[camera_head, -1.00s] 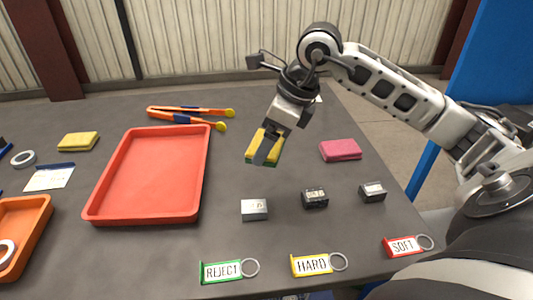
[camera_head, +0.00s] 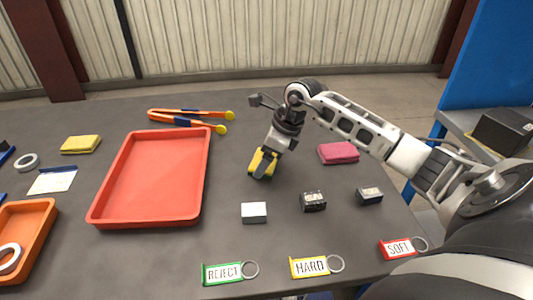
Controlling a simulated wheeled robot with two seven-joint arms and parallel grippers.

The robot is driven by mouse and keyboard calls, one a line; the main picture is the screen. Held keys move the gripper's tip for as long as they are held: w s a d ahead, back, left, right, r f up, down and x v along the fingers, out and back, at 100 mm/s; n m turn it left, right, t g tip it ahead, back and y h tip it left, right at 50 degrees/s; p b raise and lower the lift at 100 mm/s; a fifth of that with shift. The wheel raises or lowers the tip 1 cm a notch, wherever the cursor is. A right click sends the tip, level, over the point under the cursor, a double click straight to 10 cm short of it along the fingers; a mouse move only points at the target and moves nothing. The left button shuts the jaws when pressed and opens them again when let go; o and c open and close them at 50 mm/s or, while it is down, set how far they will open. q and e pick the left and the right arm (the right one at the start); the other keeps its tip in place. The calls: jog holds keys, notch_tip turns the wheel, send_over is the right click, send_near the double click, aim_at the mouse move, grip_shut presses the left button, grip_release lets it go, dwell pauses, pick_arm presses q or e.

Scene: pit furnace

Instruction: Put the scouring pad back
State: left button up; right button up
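The scouring pad (camera_head: 257,168), yellow with a dark green side, is between the fingers of my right gripper (camera_head: 264,168), just right of the red tray. The gripper points down and is shut on the pad, and its fingers hide part of it. The pad looks tilted, and I cannot tell whether it touches the table. My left gripper is not in view.
The empty red tray (camera_head: 155,175) lies left of the pad. Orange tongs (camera_head: 185,118) lie behind it. A pink sponge (camera_head: 338,152) is to the right. Several small blocks (camera_head: 313,201) and labelled key tags (camera_head: 310,267) are in front. A yellow cloth (camera_head: 80,144) is far left.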

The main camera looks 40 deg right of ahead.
jog(key=o, duration=0.5)
jog(key=shift+f, duration=0.2)
jog(key=shift+c, duration=0.2)
jog(key=o, duration=0.4)
jog(key=shift+c, duration=0.2)
jog(key=v, duration=1.2)
jog(key=shift+r+b, duration=0.2)
jog(key=shift+b, duration=0.2)
